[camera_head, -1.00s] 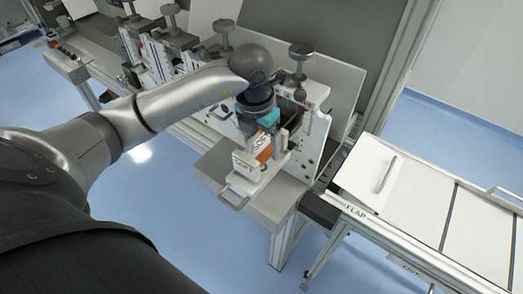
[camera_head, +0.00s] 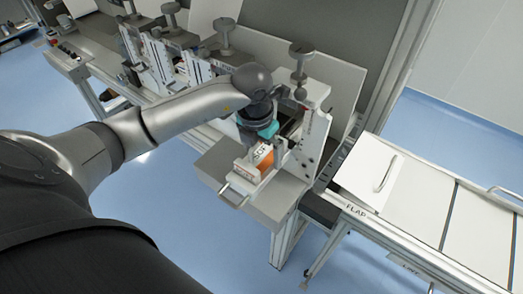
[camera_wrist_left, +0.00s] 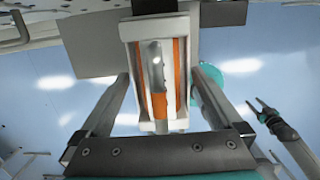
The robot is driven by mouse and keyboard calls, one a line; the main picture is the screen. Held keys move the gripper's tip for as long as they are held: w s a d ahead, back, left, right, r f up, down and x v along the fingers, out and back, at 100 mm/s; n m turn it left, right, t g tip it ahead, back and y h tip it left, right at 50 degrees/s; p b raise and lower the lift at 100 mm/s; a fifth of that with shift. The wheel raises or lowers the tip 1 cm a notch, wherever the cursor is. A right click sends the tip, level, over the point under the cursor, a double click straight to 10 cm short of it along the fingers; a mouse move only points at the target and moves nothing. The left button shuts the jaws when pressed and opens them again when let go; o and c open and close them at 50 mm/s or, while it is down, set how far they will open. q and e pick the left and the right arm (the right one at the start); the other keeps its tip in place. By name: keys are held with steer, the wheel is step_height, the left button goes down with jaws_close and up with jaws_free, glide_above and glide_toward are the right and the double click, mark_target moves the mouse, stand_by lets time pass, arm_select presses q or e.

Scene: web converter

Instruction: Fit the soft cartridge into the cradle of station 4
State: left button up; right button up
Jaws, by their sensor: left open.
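In the left wrist view, the two fingers (camera_wrist_left: 160,80) stand apart, one to each side of the cartridge (camera_wrist_left: 154,50). Gaps show beside its lower end. The cradle under the cartridge is mostly hidden, so I cannot tell how fully the cartridge sits in it.
The station's upright plate (camera_head: 312,145) rises close to the right of my left gripper, with a grey knob (camera_head: 301,48) above. More stations with knobs stand in a row to the left. A conveyor with a flap (camera_head: 368,180) lies at right. Blue floor is free in front.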

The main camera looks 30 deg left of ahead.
arm_select(q)
steer(key=shift+r, duration=0.1)
steer(key=shift+r, duration=0.35)
steer(key=r, duration=0.3)
steer(key=s+r, duration=0.1)
steer(key=r, duration=0.7)
steer(key=shift+s+r+b, duration=0.2)
steer(key=shift+s+b, duration=0.05)
steer(key=shift+b, duration=0.1)
